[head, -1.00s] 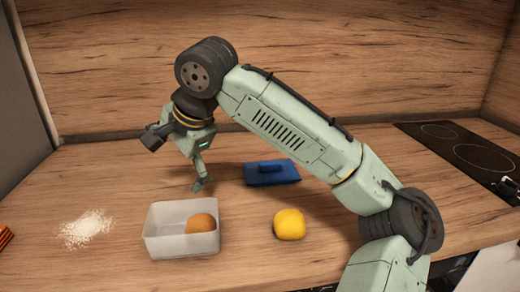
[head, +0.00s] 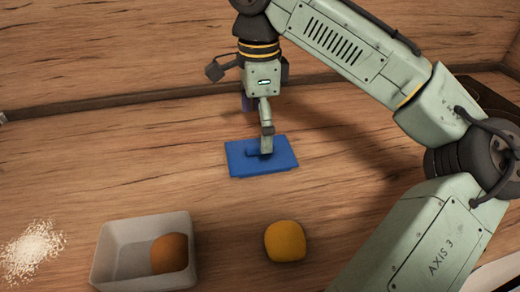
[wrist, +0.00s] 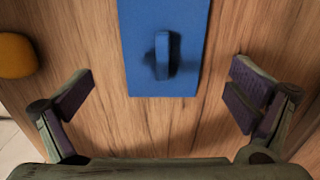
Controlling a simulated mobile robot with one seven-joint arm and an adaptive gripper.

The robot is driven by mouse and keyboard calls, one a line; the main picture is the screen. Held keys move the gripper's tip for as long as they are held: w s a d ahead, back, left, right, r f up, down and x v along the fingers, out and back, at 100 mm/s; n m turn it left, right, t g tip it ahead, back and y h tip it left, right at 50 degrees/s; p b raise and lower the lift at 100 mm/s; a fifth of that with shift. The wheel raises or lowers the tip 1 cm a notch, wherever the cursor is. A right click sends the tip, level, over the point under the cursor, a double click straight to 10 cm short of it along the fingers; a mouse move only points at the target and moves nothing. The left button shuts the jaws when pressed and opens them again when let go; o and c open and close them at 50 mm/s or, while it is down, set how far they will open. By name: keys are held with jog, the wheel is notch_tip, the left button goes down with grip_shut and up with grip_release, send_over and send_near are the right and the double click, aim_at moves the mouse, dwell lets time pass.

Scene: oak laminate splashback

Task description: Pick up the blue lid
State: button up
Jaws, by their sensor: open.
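The blue lid (head: 240,164) lies flat on the wooden counter, with a raised bar handle in its middle. In the wrist view the lid (wrist: 143,75) is at the top centre, its handle (wrist: 162,55) upright between the lines of the fingers. My gripper (head: 266,150) is over the lid in the head view, pointing down, with one finger in front of the handle. In the wrist view my gripper (wrist: 162,98) is wide open and empty, its fingers to either side of the lid. Contact with the lid cannot be told.
A pale open box (head: 118,250) holding an orange-brown round item (head: 169,254) stands at the front left. A yellow-orange fruit (head: 285,241) lies in front of the lid, and white grains (head: 34,250) are spread at far left. The wooden splashback (head: 120,50) rises behind.

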aim_at(245, 159)
jog(key=f, duration=0.2)
jog(key=f+p, duration=0.1)
jog(key=f, duration=0.2)
jog(key=shift+w+d+f, duration=0.1)
jog(key=shift+w+f, duration=0.1)
jog(key=shift+f, duration=0.1)
jog(key=shift+c, duration=0.2)
jog(key=shift+s, duration=0.1)
jog(key=c, duration=1.6)
jog(key=shift+c, duration=0.4)
